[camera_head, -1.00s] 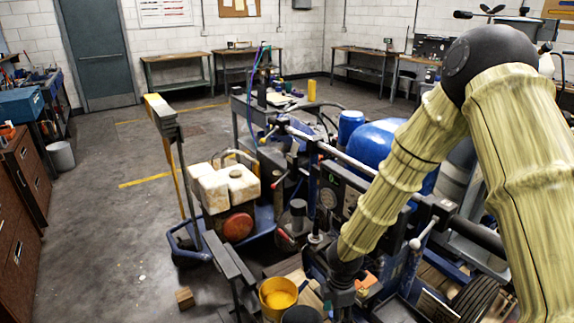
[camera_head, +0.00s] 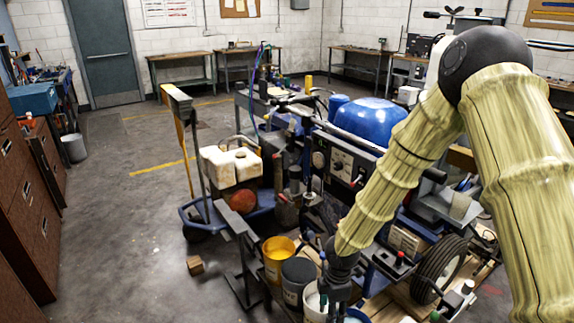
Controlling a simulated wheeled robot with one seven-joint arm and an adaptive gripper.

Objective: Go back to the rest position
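My arm, in a pale yellow ribbed cover, comes in from the right and bends at a dark joint near the top right. Its lower part slants down and left to my gripper (camera_head: 338,285), which is dark and points down near the bottom centre, in front of the line striper (camera_head: 345,165). The fingertips are hard to make out against the buckets, so I cannot tell whether it is open or shut. I see nothing clearly held in it.
A yellow bucket (camera_head: 278,262), a dark bucket (camera_head: 298,284) and a small wooden block (camera_head: 195,265) stand near my gripper. Brown drawer cabinets (camera_head: 25,215) line the left. A blue cart (camera_head: 190,215) stands left of the striper. The floor (camera_head: 110,215) between is largely clear.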

